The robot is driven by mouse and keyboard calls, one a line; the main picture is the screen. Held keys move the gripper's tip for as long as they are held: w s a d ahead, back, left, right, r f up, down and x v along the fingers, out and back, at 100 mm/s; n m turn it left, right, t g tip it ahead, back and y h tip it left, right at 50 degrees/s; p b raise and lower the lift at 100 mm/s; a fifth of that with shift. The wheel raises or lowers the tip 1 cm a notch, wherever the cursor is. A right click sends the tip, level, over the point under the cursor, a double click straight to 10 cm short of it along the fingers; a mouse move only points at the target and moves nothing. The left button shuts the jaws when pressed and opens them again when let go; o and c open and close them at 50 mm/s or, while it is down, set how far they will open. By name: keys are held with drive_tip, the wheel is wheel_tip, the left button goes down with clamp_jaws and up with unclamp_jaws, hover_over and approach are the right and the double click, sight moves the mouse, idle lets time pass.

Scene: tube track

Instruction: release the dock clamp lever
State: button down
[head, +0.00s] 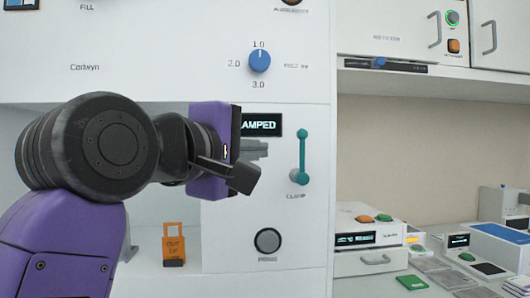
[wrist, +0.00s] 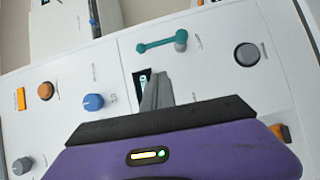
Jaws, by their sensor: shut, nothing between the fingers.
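The teal clamp lever (head: 302,155) stands upright on the white front panel, its round base at the bottom above a "CLAMP" label. In the wrist view the lever (wrist: 162,43) lies nearly level across the upper middle. A dark display (head: 261,125) shows "AMPED", its left part hidden by my wrist. My gripper (head: 262,150) is shut and empty, just left of the lever and apart from it. In the wrist view the closed fingers (wrist: 156,88) point toward the panel and cover part of the display.
A blue dial (head: 260,61) sits above the lever and a dark round button (head: 267,241) below it. An orange tag (head: 173,245) stands in the recess at lower left. A bench with small devices (head: 375,240) is at right. The panel right of the lever is clear.

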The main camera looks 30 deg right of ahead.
drive_tip(key=v, duration=0.5)
drive_tip(key=shift+a+f, duration=0.1)
idle(0.3)
